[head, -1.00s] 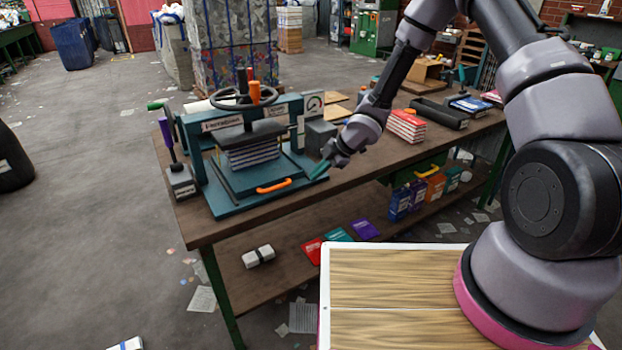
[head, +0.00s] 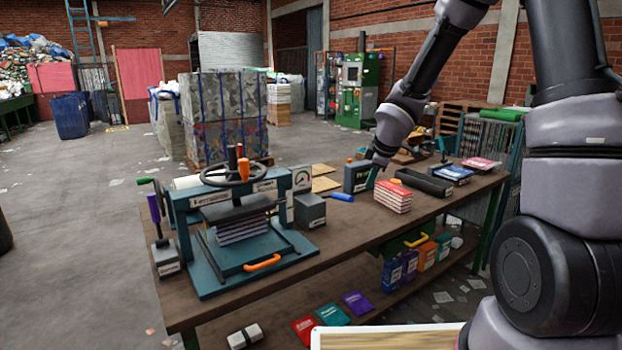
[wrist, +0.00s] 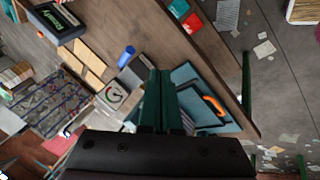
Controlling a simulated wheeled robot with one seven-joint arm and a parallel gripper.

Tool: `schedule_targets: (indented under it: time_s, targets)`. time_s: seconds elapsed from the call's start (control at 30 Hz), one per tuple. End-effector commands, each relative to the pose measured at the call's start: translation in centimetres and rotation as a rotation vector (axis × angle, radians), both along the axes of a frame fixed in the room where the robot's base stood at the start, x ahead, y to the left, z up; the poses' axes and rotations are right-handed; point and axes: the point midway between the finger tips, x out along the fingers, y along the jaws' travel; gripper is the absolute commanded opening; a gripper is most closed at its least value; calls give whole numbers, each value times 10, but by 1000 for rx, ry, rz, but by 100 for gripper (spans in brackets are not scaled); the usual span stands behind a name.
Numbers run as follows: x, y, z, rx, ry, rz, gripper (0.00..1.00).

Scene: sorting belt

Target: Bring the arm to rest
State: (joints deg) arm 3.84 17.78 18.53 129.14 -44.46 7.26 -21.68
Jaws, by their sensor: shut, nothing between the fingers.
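My gripper (wrist: 160,76) shows in the wrist view as two green fingers side by side, closed with nothing between them. Behind them in that view lie the teal press (wrist: 190,78) and its orange handle. In the head view my arm reaches in from the upper right, and its wrist end (head: 380,150) is in front of the dark labelled box (head: 357,177). The fingers are hard to make out there. The teal press (head: 262,268) stands on the workbench (head: 372,240) with a stack of books (head: 242,228) under its plate.
A stack of red and white books (head: 393,197), a dark open tray (head: 423,182) and a blue roll (head: 342,197) lie on the bench. A lower shelf holds several boxes and coloured booklets. The floor left of the bench is mostly clear.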

Motion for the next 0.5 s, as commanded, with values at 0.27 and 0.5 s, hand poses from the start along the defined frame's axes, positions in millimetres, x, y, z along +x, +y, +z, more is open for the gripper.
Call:
schedule_targets:
  time_s: [0.27, 0.5]
  targets:
    - [-61, -71, 115, 122, -48, -563, 0]
    - [-144, -97, 180, 388, -32, -990, 0]
